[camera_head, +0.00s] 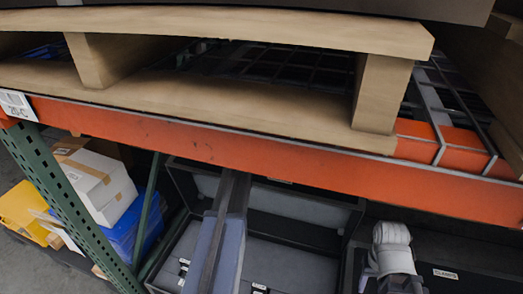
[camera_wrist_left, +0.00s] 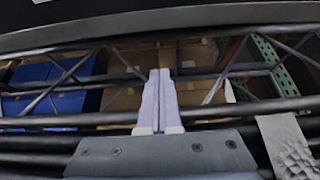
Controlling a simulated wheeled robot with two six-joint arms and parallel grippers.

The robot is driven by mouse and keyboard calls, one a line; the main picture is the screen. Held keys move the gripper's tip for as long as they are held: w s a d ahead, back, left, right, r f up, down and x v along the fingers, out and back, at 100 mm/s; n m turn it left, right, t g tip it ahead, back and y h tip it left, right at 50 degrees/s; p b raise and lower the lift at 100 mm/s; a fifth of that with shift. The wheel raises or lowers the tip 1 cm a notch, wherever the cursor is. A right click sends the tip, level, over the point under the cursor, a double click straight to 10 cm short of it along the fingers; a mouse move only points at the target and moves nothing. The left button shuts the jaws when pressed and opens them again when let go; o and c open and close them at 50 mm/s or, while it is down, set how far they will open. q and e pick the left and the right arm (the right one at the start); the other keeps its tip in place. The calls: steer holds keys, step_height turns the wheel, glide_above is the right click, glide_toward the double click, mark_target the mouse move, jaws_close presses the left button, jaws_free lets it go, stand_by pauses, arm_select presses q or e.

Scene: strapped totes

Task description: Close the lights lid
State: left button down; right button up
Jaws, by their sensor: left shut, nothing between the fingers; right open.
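An open dark tote (camera_head: 355,218) with a grey inside sits under the orange beam in the head view; small white labels show in it, too small to read. A long dark and pale-blue bar crosses over it; I cannot tell what it is. I cannot make out which lid is the lights lid. My right gripper (camera_head: 400,284) is open at the bottom edge, beside the tote, its fingertips hardly visible. My left gripper (camera_wrist_left: 161,84) shows in the left wrist view, its two pale fingers shut together and empty, in front of black bars.
An orange rack beam (camera_head: 230,155) and a wooden pallet (camera_head: 230,100) hang above the totes. A green upright (camera_head: 75,205) stands at left, with a white box (camera_head: 98,185) behind. A dark tote labelled CLAMPS (camera_head: 445,274) is at right. Blue bins (camera_wrist_left: 50,101) show in the left wrist view.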

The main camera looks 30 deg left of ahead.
arm_select(q)
steer(key=shift+w+f+b, duration=0.2)
steer(key=shift+f+b, duration=2)
steer(key=shift+f, duration=0.1)
steer(key=shift+w+f+b, duration=0.2)
steer(key=shift+f+b, duration=1.95)
steer(key=shift+f, duration=0.1)
